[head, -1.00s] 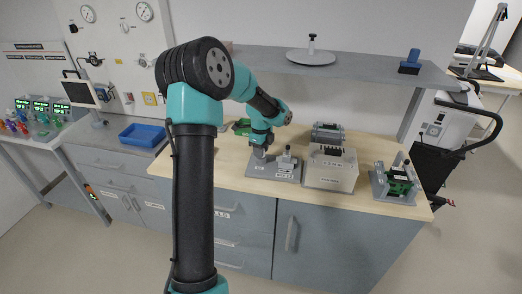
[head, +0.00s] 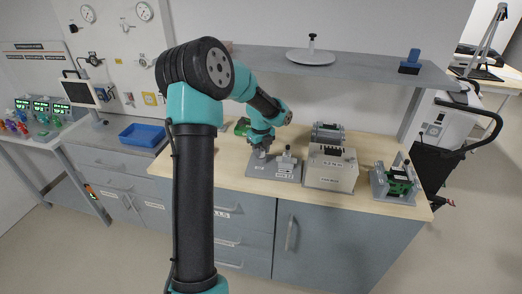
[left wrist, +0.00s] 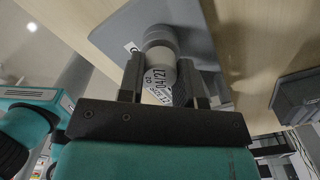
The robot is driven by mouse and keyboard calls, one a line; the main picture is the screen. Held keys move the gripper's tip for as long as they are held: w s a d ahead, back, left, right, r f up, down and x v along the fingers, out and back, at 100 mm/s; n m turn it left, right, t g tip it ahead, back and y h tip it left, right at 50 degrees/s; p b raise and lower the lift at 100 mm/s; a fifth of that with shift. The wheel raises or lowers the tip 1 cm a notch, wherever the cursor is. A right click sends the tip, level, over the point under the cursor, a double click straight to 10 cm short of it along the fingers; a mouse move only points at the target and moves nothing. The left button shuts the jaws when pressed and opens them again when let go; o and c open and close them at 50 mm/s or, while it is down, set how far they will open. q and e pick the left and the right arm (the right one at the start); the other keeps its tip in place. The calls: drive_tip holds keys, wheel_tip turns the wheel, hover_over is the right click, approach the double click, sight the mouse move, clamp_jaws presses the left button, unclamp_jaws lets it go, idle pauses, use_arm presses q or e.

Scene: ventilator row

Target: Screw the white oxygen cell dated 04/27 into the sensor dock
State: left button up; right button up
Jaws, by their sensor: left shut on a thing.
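My left gripper (head: 260,145) is low over the grey plate (head: 257,170) on the wooden bench. The cell's far end is at a grey round part (left wrist: 158,38) on the plate. I cannot tell whether the cell is threaded in or only resting there. In the head view the gripper mostly hides the cell. My right gripper is not in view.
A small grey block (head: 286,162) stands on the plate, right of the gripper. A grey box unit (head: 331,172) is close beyond it. A green-and-grey fixture (head: 395,183) stands at the bench's right end. A shelf (head: 350,68) runs above the bench's back.

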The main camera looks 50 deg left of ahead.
use_arm(q)
drive_tip(key=shift+m, duration=0.6)
drive_tip(key=shift+m, duration=1.8)
drive_tip(key=shift+m, duration=1.3)
drive_tip(key=shift+m, duration=1.3)
